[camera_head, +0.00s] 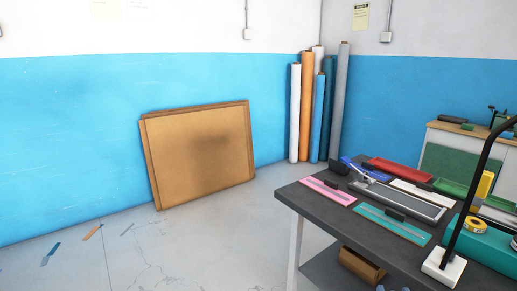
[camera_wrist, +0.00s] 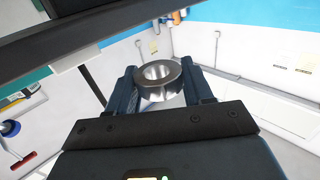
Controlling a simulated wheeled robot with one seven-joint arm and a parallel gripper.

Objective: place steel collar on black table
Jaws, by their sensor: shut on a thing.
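In the wrist view a shiny steel collar (camera_wrist: 158,80), a thick ring with a round hole, sits between the two dark fingers of my gripper (camera_wrist: 163,88). My gripper is shut on it and holds it up in the air. The black table (camera_head: 305,196) stands at the lower right in the head view, with a dark top and pale legs. My gripper and the collar do not show in the head view, so their distance from the table cannot be told.
Cardboard sheets (camera_head: 200,155) lean on the wall.

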